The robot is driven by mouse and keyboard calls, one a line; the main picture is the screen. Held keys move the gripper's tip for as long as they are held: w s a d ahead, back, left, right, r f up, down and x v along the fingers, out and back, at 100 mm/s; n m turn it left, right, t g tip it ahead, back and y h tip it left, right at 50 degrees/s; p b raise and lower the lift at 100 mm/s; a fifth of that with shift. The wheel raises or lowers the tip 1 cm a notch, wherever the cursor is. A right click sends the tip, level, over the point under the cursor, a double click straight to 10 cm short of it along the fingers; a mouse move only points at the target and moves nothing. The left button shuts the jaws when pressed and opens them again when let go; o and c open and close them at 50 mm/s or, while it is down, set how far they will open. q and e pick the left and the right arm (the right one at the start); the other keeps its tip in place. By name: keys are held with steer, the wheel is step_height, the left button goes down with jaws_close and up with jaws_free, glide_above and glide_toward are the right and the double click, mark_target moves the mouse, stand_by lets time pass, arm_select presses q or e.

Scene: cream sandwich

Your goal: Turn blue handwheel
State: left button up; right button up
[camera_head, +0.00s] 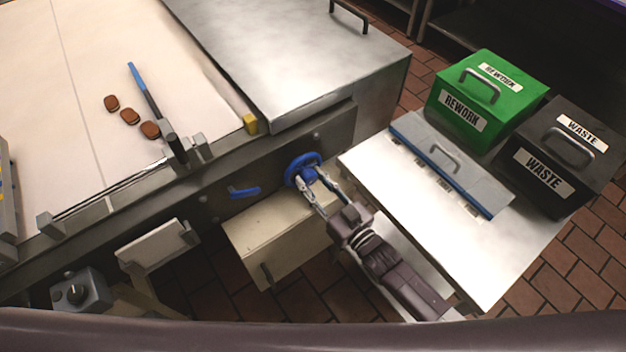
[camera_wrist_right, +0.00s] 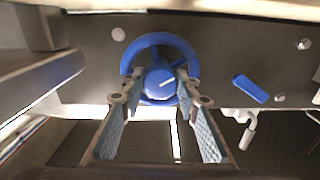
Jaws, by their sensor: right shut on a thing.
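The blue handwheel (camera_head: 302,168) is mounted on the dark side panel of the conveyor machine. It also shows in the right wrist view (camera_wrist_right: 160,41), with a round blue hub (camera_wrist_right: 159,83) bearing a pale line at its middle. My right gripper (camera_head: 312,181) reaches it from the front. In the right wrist view its two fingers (camera_wrist_right: 158,88) are on either side of the hub, shut on the handwheel. The fingers hide parts of the lower rim. My left gripper is not in view.
A blue lever (camera_head: 244,192) sits left of the handwheel. Green REWORK (camera_head: 480,100) and black WASTE (camera_head: 558,155) bins stand behind. Brown sandwich cookies (camera_head: 130,116) lie on the belt (camera_head: 90,60).

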stand_by(0.3)
steer(key=o, duration=1.2)
steer(key=shift+w, duration=0.1)
steer(key=shift+c, duration=0.2)
steer(key=v, duration=1.2)
